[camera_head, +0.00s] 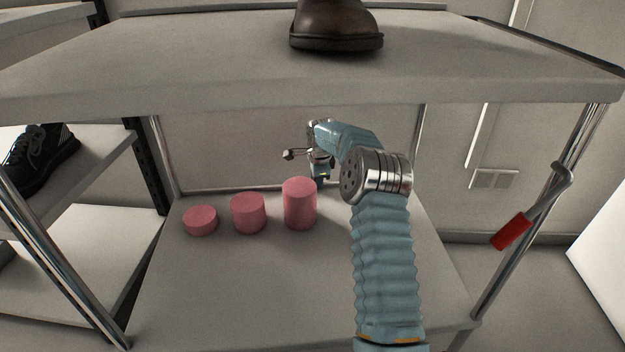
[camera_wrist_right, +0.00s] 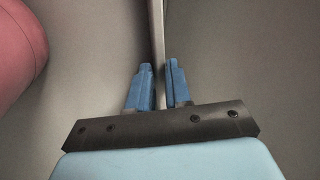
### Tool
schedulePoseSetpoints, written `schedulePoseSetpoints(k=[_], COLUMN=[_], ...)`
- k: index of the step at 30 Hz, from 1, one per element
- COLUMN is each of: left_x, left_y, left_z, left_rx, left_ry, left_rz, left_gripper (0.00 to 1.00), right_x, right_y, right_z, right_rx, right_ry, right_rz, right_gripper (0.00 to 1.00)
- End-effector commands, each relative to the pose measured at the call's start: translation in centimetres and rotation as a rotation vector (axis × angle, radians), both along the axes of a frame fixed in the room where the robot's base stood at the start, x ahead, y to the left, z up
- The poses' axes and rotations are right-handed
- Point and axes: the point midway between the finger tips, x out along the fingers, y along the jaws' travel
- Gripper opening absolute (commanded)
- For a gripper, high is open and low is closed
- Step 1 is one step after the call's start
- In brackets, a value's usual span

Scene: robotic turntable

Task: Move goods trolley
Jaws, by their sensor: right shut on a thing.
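The goods trolley has a grey top shelf (camera_head: 200,65), a grey lower shelf (camera_head: 250,290) and shiny metal corner posts. My right arm reaches in between the shelves, and my right gripper (camera_head: 320,180) is at the back of the lower shelf, beyond the tallest pink cylinder. In the right wrist view its blue fingers (camera_wrist_right: 159,85) are shut on a thin pale metal strip (camera_wrist_right: 157,35), which looks like the trolley's back rail. The exact contact is partly hidden in the head view. My left gripper is not in view.
Pink cylinders of rising height, short (camera_head: 200,220), medium (camera_head: 248,212) and tall (camera_head: 299,203), stand on the lower shelf. A brown boot (camera_head: 337,28) stands on top. A red-gripped handle (camera_head: 511,231) is at the right post. A shelf with a black shoe (camera_head: 42,155) stands left.

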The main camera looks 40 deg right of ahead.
Motion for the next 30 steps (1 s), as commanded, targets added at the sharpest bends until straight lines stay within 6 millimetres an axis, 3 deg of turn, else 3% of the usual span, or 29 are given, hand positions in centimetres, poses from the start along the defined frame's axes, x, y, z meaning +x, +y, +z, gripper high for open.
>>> schedulePoseSetpoints(k=[5,6,11,20,23,30], left_x=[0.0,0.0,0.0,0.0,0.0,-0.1], left_y=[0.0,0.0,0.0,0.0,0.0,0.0], left_z=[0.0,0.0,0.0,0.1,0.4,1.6], left_rx=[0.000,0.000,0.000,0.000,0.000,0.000], left_ry=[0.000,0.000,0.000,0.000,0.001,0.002], left_rz=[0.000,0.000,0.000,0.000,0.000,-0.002], left_gripper=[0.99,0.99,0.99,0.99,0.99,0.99], right_x=[0.1,0.1,0.1,0.0,-0.2,-1.5], right_y=[0.2,0.3,0.3,0.3,0.4,1.1], right_z=[-0.1,-0.1,-0.1,0.2,1.4,6.6], right_rx=[0.002,0.003,0.003,0.004,0.003,0.001], right_ry=[0.000,0.000,0.000,0.000,-0.001,-0.005], right_rz=[0.006,0.006,0.004,0.003,0.003,0.002], right_gripper=[0.00,0.24,0.48,0.48,0.48,0.48])
